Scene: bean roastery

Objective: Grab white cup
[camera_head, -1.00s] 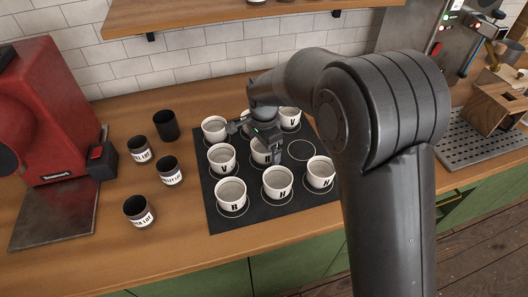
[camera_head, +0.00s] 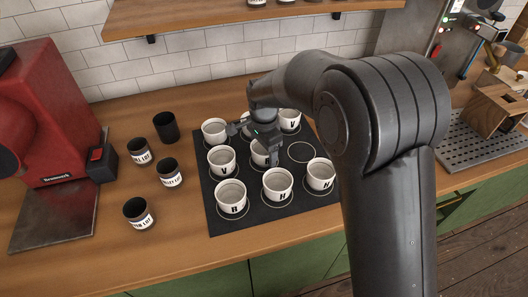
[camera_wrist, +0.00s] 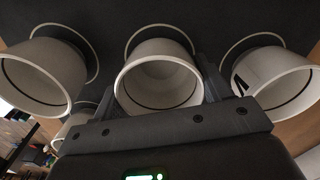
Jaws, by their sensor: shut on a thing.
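Several white cups with dark letters stand on a black mat (camera_head: 219,226) marked with thin pale rings. My gripper (camera_head: 264,145) is over the middle of the mat, its fingers either side of the middle white cup (camera_head: 258,158). The gripper partly hides this cup in the head view. In the wrist view, the same cup (camera_wrist: 159,84) sits between the two fingers, and the gripper (camera_wrist: 160,95) is shut on it. Other white cups stand close by, including one at front left (camera_head: 232,198), one at front centre (camera_head: 277,186) and one at right (camera_head: 320,176).
Dark cups (camera_head: 169,173), some with white labels, stand left of the mat. A red machine (camera_head: 50,110) fills the far left. One ring (camera_head: 301,152) at the mat's right is empty. A wooden shelf (camera_head: 210,18) hangs above. A metal grate (camera_head: 470,150) lies at right.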

